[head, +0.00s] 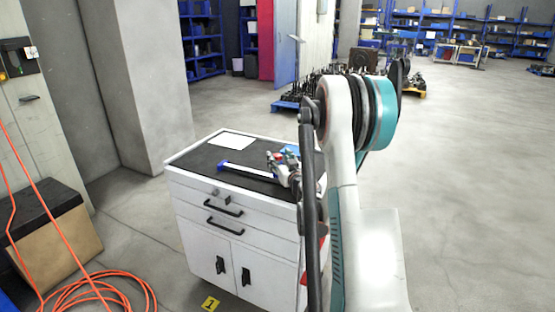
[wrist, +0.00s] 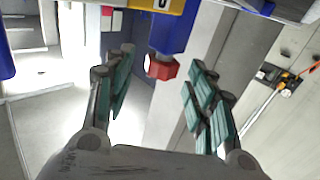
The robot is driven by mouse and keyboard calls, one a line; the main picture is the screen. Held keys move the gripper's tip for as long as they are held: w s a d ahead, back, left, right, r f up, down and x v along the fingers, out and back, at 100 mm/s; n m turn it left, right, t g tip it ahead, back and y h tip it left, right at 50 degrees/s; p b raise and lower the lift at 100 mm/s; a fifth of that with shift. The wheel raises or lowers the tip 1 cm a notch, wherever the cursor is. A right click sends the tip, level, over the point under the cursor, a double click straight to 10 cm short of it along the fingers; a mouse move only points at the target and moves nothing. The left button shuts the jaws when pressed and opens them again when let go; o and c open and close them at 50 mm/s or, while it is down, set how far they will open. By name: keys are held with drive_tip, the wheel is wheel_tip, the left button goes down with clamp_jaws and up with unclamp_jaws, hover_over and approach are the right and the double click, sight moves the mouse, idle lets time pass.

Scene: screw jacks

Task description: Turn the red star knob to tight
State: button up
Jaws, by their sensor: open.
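In the wrist view a small red knob (wrist: 163,67) sits at the end of a blue block (wrist: 172,32) near the top middle. My gripper (wrist: 161,72) is open, with one teal-padded finger on each side of the knob. Clear gaps show between the knob and both fingers, and nothing is held. The knob lies around the level of the fingertips; its exact depth is hard to tell. In the head view a long pale bar with a blue end (head: 246,172) lies on the cabinet. Small red and teal parts crowd its right end, partly hidden by my arm.
The white cabinet (head: 232,218) has a dark top and a white sheet (head: 231,141) at its back left. Orange hose (head: 95,290) coils on the floor to the left. A loaded blue pallet (head: 287,106) stands behind. The floor to the right is clear.

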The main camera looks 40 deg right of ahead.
drive_tip(key=shift+x, duration=1.4)
drive_tip(key=shift+c, duration=0.3)
drive_tip(key=c, duration=1)
drive_tip(key=shift+c, duration=0.2)
